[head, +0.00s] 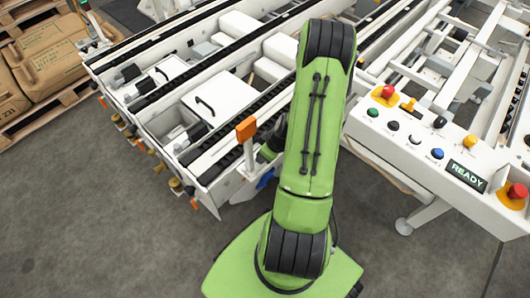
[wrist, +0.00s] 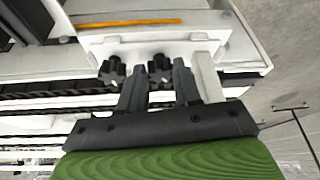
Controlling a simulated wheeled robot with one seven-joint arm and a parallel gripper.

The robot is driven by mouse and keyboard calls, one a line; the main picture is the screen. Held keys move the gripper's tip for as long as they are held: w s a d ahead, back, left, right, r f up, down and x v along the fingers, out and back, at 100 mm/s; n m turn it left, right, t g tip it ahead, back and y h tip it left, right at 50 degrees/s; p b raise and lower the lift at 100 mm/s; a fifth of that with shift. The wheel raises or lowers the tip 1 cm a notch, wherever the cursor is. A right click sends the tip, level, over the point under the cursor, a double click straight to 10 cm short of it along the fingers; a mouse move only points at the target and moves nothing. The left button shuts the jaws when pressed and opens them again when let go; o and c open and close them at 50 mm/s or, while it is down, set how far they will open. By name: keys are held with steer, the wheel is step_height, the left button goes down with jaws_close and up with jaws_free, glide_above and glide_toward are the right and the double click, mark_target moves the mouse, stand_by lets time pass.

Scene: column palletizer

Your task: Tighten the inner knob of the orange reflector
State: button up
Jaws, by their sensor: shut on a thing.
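The orange reflector (head: 246,128) stands at the near end of the conveyor, left of my arm in the head view. In the wrist view an orange strip (wrist: 130,23), likely this reflector seen edge-on, lies along a white bracket (wrist: 150,48). Two black lobed knobs sit below the bracket: a left knob (wrist: 112,70) and a right knob (wrist: 160,68). My gripper (wrist: 158,78) is shut on the right knob, with one finger on each side of it. The left knob is outside the fingers, beside the left one. In the head view my arm largely hides the gripper and both knobs.
White conveyor frames with black chains (head: 205,165) lie behind and left of my arm. A control panel (head: 420,140) with coloured buttons and a READY display stands close on the right. Sacks on a pallet (head: 45,55) are at far left. Grey floor at front left is clear.

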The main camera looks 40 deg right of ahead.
steer(key=shift+m, duration=0.3)
steer(key=o, duration=1.1)
steer(key=shift+c, duration=0.2)
steer(key=shift+r, duration=0.1)
